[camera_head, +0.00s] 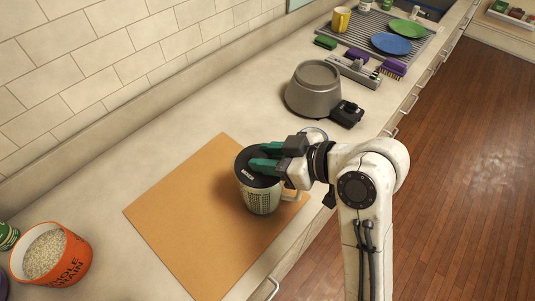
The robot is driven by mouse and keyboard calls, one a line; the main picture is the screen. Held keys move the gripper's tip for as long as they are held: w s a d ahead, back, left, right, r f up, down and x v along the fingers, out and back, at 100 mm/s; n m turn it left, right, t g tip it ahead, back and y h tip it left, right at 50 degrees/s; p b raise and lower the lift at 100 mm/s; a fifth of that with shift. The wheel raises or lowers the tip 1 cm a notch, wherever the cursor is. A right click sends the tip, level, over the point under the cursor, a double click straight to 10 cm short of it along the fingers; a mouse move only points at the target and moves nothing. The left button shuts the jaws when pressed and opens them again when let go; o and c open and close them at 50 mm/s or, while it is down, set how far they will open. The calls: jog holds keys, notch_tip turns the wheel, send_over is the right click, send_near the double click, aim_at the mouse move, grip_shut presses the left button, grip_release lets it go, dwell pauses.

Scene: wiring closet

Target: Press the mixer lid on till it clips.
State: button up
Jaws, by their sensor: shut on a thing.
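The mixer lid (252,177) is dark and round, with pale lettering on its top. It sits on the mouth of a pale, patterned mixer cup (262,202), which stands upright on an orange-tan mat with its handle to the right. My gripper (257,156) comes in from the right, with its teal fingers over the lid's far part, shut on the lid. The fingers cover part of the lid. I cannot tell from this view whether its rim is fully seated or clipped.
The mat (178,222) is otherwise clear. An orange tub of grain (75,258) stands at the lower left. A grey appliance base (302,103) stands behind the cup. A drying rack (437,47) with plates lies farther back. The counter's front edge runs along the right.

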jog(key=shift+f, duration=0.3)
jog(key=o, duration=1.1)
jog(key=shift+r, duration=0.1)
jog(key=p+v, duration=0.2)
jog(key=v, duration=0.3)
jog(key=shift+p, duration=0.4)
jog(key=shift+r, duration=0.1)
jog(key=b+v, duration=0.1)
jog(key=v, duration=0.9)
jog(key=shift+s+d+r+b, duration=0.15)
jog(key=shift+s+d+b, duration=0.1)
jog(key=shift+b, duration=0.1)
